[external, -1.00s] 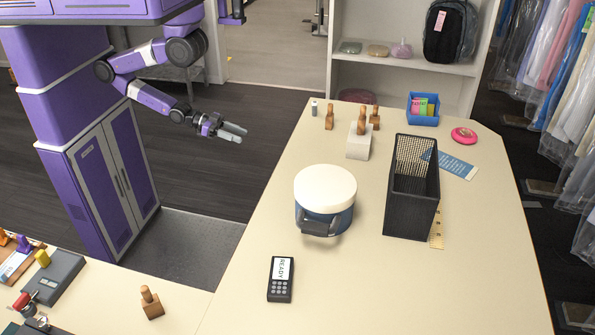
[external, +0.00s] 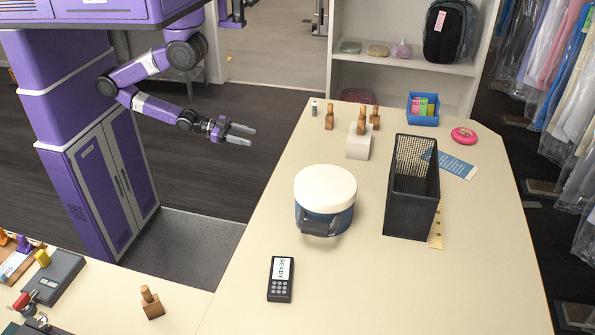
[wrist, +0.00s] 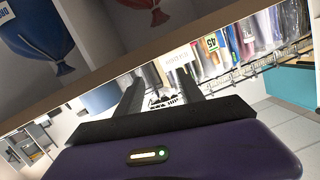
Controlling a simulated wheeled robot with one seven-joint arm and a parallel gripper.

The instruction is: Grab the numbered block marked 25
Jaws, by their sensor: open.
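No marking of 25 is legible in either view, so I cannot tell which thing is the block marked 25. Several small wooden pieces with knobbed tops stand on the table: one at the back (external: 329,117), one on a white block (external: 358,147), another just right of it (external: 375,118), and one at the near left (external: 152,303). My gripper (external: 242,134) is open and empty, in the air left of the table and apart from all of these. Its two dark fingers also show spread in the wrist view (wrist: 162,97).
The table (external: 370,285) holds a white-lidded round container (external: 325,190), a black mesh bin (external: 412,195), a blue tray (external: 423,118), a pink ring (external: 464,135) and a handheld terminal (external: 280,279). Bagged garments (external: 560,80) hang at right. A tag reading 45 (wrist: 211,42) shows in the wrist view.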

